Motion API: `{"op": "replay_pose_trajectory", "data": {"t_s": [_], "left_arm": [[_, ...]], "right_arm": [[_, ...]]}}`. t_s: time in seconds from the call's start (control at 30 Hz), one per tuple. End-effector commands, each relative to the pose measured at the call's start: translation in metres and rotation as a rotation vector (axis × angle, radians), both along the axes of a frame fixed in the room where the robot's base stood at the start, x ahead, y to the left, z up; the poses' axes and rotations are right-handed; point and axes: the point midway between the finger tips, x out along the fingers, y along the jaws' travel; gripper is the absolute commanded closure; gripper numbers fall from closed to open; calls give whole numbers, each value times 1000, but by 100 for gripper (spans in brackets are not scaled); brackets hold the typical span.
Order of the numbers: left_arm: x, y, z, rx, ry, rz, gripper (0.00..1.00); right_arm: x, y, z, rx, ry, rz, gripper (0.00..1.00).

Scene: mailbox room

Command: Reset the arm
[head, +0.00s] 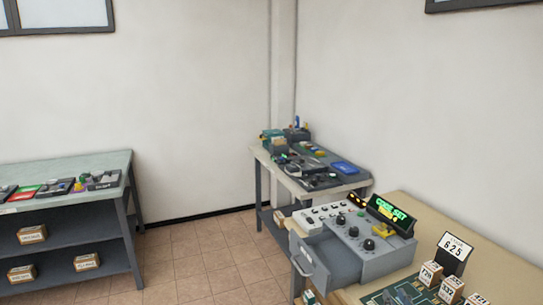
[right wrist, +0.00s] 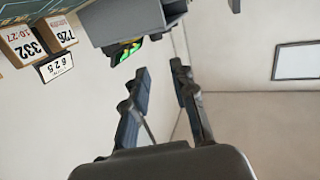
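My right gripper (right wrist: 158,78) shows in the right wrist view, its two dark fingers apart with nothing between them. In that view, which looks turned over, a grey machine with a lit green display (right wrist: 126,50) lies beyond the fingertips, apart from them. I cannot clearly make out the right gripper in the head view. My left gripper is in neither view. In the head view, the grey control console (head: 355,240) stands on the right-hand table, with knobs, buttons and a green lit display (head: 391,215).
Number-labelled boxes (head: 430,274) and a card reading 625 (head: 453,252) stand on the right-hand table (head: 490,265). A cluttered table (head: 262,156) stands behind the console. A shelved bench (head: 80,165) with cartons is at left. Tiled floor (head: 200,262) between is clear.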

Motion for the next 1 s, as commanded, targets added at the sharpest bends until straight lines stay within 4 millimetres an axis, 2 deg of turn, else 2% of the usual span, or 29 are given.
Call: {"op": "replay_pose_trajectory", "data": {"t_s": [0.1, 0.27, 0.37, 0.47, 0.7, 1.0], "left_arm": [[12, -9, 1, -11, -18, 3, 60], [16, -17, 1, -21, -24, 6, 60], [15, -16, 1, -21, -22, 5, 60], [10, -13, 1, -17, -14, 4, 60], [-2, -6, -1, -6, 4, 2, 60], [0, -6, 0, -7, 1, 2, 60]], "right_arm": [[-11, 12, -15, -7, 70, 22, 74], [-34, 31, -40, -27, 195, 57, 74], [-55, 45, -58, -39, 292, 79, 74], [-81, 58, -78, -55, 409, 100, 74], [-175, 85, -120, -98, 748, 127, 74], [-268, 93, -134, -127, 1047, 109, 74]]}}
